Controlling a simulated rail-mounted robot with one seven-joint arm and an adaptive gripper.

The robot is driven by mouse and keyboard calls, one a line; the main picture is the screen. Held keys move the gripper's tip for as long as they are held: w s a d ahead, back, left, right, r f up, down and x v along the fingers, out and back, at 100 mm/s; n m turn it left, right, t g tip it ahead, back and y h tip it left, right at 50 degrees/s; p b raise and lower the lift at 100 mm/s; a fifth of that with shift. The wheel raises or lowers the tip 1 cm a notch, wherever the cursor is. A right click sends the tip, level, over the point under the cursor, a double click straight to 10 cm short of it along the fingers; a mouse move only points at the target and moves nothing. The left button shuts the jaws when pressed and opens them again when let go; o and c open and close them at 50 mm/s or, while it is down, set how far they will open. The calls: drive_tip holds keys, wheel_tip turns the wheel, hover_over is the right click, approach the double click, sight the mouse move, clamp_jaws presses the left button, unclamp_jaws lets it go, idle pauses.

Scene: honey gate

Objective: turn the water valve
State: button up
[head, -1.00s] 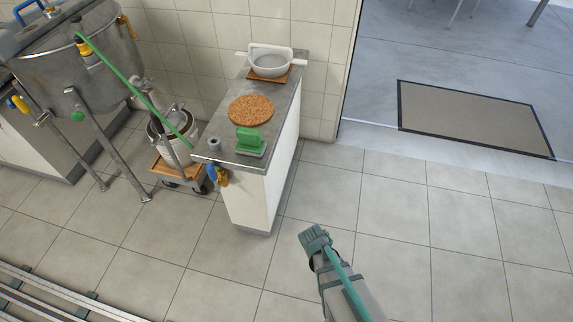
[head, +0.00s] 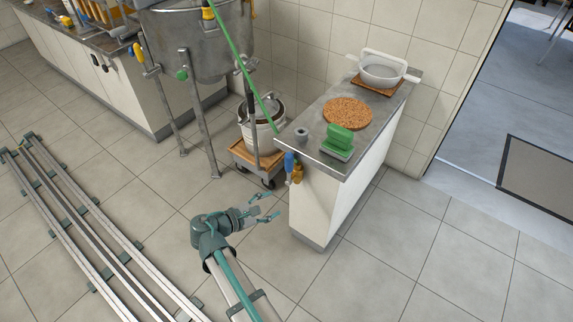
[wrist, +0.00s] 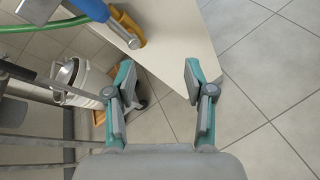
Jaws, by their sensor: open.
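A small valve-like fitting with a blue lever (head: 289,161) and a brass body (head: 297,174) hangs at the near end of the counter. No label shows whether it is the water valve. In the wrist view the blue part (wrist: 90,8) and a brass part (wrist: 133,32) show at the top, beyond the fingertips. My gripper (head: 273,205) is open and empty, in front of and below the fitting, apart from it. In the wrist view its two fingers (wrist: 157,80) are spread, with the floor and the counter's pale side between and beyond them.
A steel tank (head: 195,45) with a green hose (head: 240,65) and a bucket (head: 262,125) on a trolley stand behind. Floor rails (head: 85,240) run at left.

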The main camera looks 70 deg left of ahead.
wheel_tip(320, 180, up, 3)
drive_tip(key=s+a+n+t, duration=0.1)
drive_tip(key=s+a+n, duration=0.1)
drive_tip(key=a, duration=0.1)
drive_tip(key=n+t+y, duration=0.2)
drive_tip(key=n+t, duration=0.1)
drive_tip(key=n, duration=0.1)
approach(286, 160)
drive_tip(key=shift+n, duration=0.3)
drive_tip(key=x, duration=1)
drive_tip(key=shift+a+b, duration=0.1)
drive_tip(key=shift+b, duration=0.3)
clamp_jaws()
